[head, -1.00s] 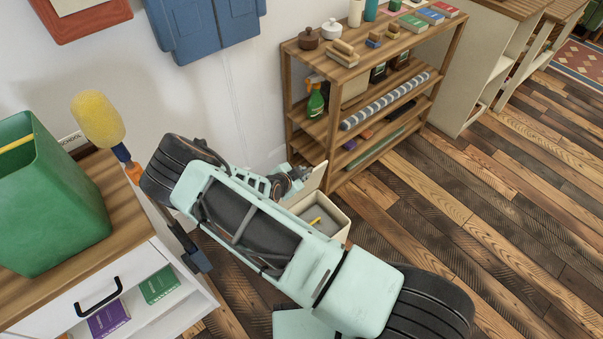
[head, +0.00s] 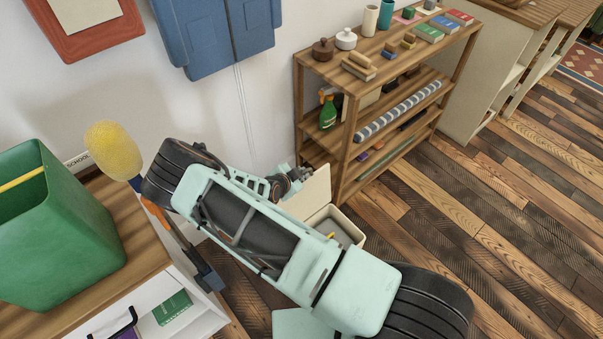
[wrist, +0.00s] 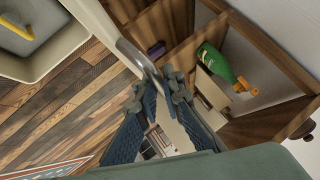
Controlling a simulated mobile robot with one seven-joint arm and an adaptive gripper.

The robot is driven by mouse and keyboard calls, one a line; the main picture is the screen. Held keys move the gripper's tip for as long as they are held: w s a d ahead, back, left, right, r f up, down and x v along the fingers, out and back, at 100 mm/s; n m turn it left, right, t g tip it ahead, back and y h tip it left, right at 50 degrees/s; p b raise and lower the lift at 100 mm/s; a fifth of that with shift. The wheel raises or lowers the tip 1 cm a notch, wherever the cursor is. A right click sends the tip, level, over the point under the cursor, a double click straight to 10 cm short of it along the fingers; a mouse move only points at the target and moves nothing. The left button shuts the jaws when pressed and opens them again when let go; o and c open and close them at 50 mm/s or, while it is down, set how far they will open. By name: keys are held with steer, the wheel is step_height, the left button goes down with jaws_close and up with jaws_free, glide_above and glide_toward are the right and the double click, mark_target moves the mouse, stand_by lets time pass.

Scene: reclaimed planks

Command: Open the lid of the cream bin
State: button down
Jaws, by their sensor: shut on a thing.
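The cream bin (head: 357,238) stands on the floor by the wooden shelf, its mouth showing beyond my arm. Its lid (head: 314,190) is raised, standing up at the side toward the wall. In the wrist view the bin (wrist: 62,62) is at upper left, with a yellow item inside, and the lid (wrist: 103,22) shows nearly edge-on. My gripper (wrist: 152,84) is shut on the lid's grey handle (wrist: 133,54). In the head view my gripper (head: 300,174) is beside the lid, and its fingertips are hard to make out.
The wooden shelf (head: 352,104) stands close behind the lid, with a green spray bottle (head: 328,112) on it. A white cabinet with a green bin (head: 70,240) is at left. Open plank floor (head: 470,215) lies to the right.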

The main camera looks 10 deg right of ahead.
stand_by(0.3)
steer(key=c, duration=2.1)
jaws_free()
steer(key=v, duration=1.2)
steer(key=shift+r, duration=0.15)
